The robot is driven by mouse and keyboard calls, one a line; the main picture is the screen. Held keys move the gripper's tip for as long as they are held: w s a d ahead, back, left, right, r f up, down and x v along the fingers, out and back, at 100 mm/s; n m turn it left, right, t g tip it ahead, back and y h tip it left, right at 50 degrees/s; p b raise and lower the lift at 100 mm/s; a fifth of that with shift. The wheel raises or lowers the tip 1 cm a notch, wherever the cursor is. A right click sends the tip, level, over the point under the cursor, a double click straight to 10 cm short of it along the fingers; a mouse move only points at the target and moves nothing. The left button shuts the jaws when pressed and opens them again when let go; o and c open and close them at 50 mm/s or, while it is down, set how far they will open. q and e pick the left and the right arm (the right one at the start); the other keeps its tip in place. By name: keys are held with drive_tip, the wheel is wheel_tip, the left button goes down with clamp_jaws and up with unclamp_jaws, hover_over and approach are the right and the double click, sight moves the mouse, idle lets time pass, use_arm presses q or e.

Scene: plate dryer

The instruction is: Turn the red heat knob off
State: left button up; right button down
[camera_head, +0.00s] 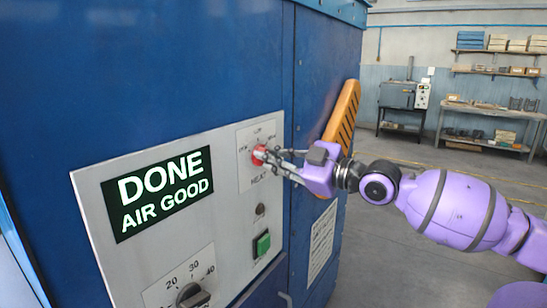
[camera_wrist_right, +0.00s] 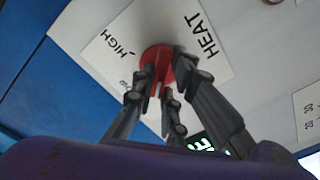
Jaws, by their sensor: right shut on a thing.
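The red heat knob (camera_head: 259,155) sits on a white plate marked HEAT, on the grey control panel (camera_head: 110,205) of the blue dryer. My right gripper (camera_head: 268,156) reaches in from the right with its fingers closed around the knob. In the right wrist view the red knob (camera_wrist_right: 157,60) shows between the fingertips (camera_wrist_right: 160,80), beside the words HIGH and HEAT. The fingers hide part of the knob, and I cannot tell its exact setting. The display (camera_head: 158,193) reads DONE, AIR GOOD. My left gripper is not in view.
Below the knob are a small dark round part (camera_head: 260,209) and a green button (camera_head: 262,244). A numbered dial (camera_head: 192,295) is at lower left. Open floor lies to the right, with benches and shelves beyond.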

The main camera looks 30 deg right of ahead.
drive_tip(key=n+p, duration=0.1)
drive_tip(key=n, duration=0.2)
drive_tip(key=shift+n, duration=0.4)
idle(0.4)
drive_tip(key=c, duration=1.8)
unclamp_jaws()
drive_tip(key=shift+a, duration=0.1)
drive_tip(key=shift+o, duration=0.2)
